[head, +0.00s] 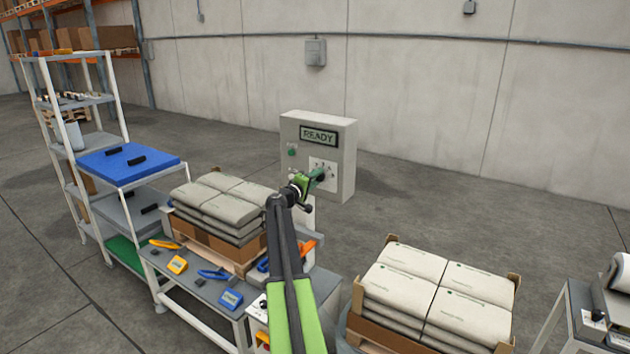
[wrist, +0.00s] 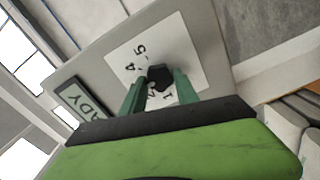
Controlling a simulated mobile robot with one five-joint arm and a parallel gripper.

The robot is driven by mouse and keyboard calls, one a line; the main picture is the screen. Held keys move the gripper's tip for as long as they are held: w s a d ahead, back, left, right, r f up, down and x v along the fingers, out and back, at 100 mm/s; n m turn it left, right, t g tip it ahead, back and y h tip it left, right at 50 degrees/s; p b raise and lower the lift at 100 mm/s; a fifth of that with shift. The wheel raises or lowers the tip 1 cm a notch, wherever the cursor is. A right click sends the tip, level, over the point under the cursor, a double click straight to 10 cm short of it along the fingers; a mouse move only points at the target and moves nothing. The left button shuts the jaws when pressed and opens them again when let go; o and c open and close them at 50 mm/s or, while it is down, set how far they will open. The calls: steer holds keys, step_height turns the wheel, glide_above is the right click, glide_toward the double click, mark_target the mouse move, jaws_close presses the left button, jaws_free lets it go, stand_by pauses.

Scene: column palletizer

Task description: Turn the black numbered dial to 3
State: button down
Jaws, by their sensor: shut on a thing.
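The black dial (wrist: 158,78) is on a white numbered plate (wrist: 183,42) in the wrist view. The digits 4 and 5 are readable beside it; a 1 and other partly hidden marks lie on the gripper side. My gripper (wrist: 155,88) has its two green fingers on either side of the dial, shut on it. In the head view my gripper (head: 318,176) reaches the plate on the front of a grey control box (head: 345,135), and the dial is mostly hidden there. Which number the dial points to cannot be told.
The box has a READY display (head: 318,135) and a green button (head: 292,152). Sacks on a pallet (head: 222,205) stand left of my arm, and another sack stack (head: 435,290) stands at right. A bench (head: 200,290) holds small tools.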

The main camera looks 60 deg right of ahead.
steer(key=shift+w, duration=0.1)
steer(key=c, duration=0.9)
jaws_free()
steer(key=a, duration=1.7)
steer(key=shift+a, duration=0.25)
